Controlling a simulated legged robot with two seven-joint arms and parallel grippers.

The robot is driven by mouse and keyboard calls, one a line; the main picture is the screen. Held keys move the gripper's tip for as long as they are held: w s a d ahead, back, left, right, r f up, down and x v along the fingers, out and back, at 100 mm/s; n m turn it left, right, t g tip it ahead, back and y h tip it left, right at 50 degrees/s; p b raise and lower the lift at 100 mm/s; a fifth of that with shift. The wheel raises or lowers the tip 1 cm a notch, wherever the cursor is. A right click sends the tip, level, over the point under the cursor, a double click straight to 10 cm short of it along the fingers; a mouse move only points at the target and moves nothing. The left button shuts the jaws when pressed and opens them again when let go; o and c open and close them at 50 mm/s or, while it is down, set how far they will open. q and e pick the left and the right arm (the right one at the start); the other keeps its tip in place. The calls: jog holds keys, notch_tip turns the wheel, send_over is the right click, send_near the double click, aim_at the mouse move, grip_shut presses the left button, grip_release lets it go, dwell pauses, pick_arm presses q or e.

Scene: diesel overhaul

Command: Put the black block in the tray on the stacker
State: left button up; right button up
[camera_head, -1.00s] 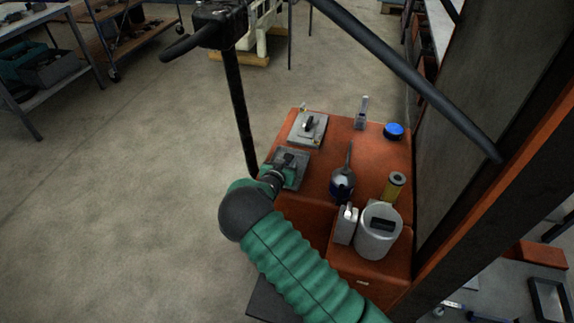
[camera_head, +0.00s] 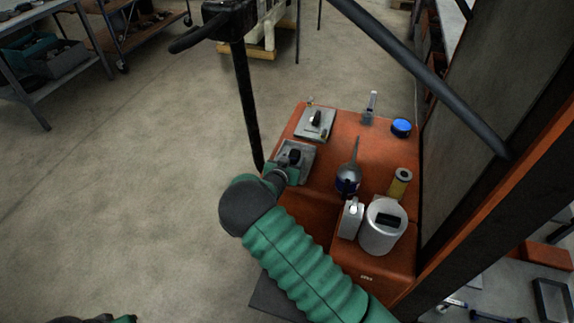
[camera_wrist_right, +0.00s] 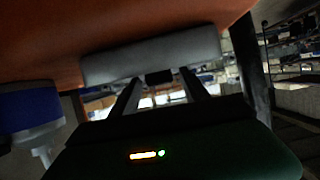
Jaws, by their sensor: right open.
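A grey tray (camera_head: 309,165) lies on the orange top of the stacker (camera_head: 325,205), at its near left. A small black block (camera_head: 294,156) shows on the tray, just beyond my right gripper (camera_head: 288,168). In the right wrist view, the grey tray (camera_wrist_right: 110,68) appears edge-on against the orange surface. The black block (camera_wrist_right: 158,77) shows at its edge, between the ends of the open fingers of my right gripper (camera_wrist_right: 160,88). I see no clear contact with it. Of my left arm only a dark and green piece shows at the bottom left.
Beyond the tray lies a second grey plate (camera_head: 316,124) with a black part. To the right stand an oil can (camera_head: 348,180), a yellow cylinder (camera_head: 400,184), a silver cup (camera_head: 381,238), a grey box (camera_head: 350,219) and a blue lid (camera_head: 401,127). A dark post (camera_head: 246,110) rises at left.

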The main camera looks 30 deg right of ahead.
jog(key=s+a+r+n+g+y, duration=0.15)
jog(key=s+a+y, duration=0.25)
jog(key=s+a, duration=0.4)
jog(key=s+a+r+n+g+y, duration=0.1)
jog(key=s+a+r+n+y, duration=0.2)
jog(key=s+a+y, duration=0.5)
jog(key=s+a+r+n+g+h, duration=0.1)
jog(key=s+a+n, duration=0.1)
jog(key=s, duration=0.5)
jog(key=s+a+r+n+g, duration=0.1)
jog(key=s+a+n+g, duration=0.1)
jog(key=s, duration=0.5)
jog(key=shift+s+r+n+h+p, duration=0.2)
jog(key=shift+s+n+h+p, duration=0.2)
jog(key=shift+n, duration=0.35)
jog(key=shift+d+g, duration=0.1)
jog(key=shift+g, duration=0.15)
